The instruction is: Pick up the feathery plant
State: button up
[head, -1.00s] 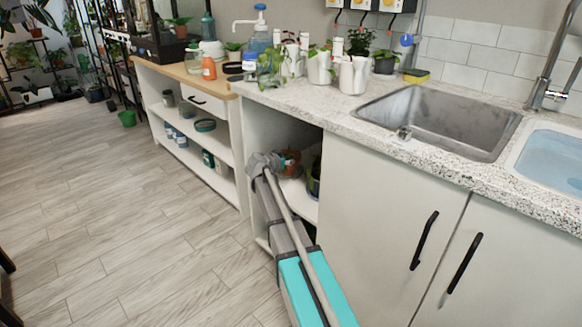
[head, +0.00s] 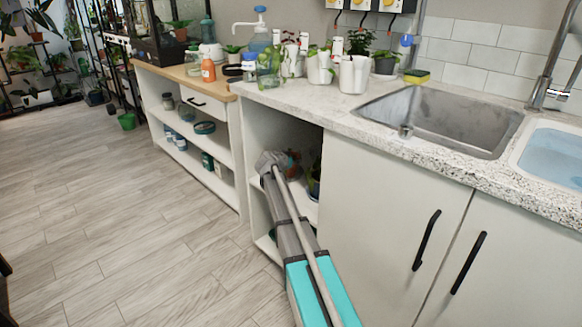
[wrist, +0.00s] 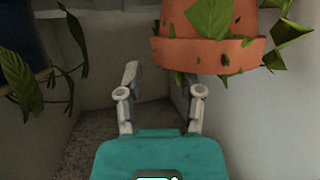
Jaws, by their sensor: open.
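A dark green plant with fine, feathery-looking leaves (head: 360,42) stands on the counter behind the white pitchers; its pot is hard to make out. My gripper (head: 275,160) is down at the open cabinet compartment below the counter, far from that plant. In the wrist view, which looks upside down, my gripper (wrist: 160,84) is open with nothing between its fingers. A terracotta pot (wrist: 208,52) with pointed green leaves is close to the fingers at the upper right. Whether the fingers touch it I cannot tell.
A dark blue pot (wrist: 18,45) with trailing leaves stands on the other side of the compartment. Pale walls enclose the fingers closely.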

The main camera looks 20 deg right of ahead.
jog(key=shift+b+x, duration=0.35)
jog(key=shift+x, duration=1.05)
grip_shut()
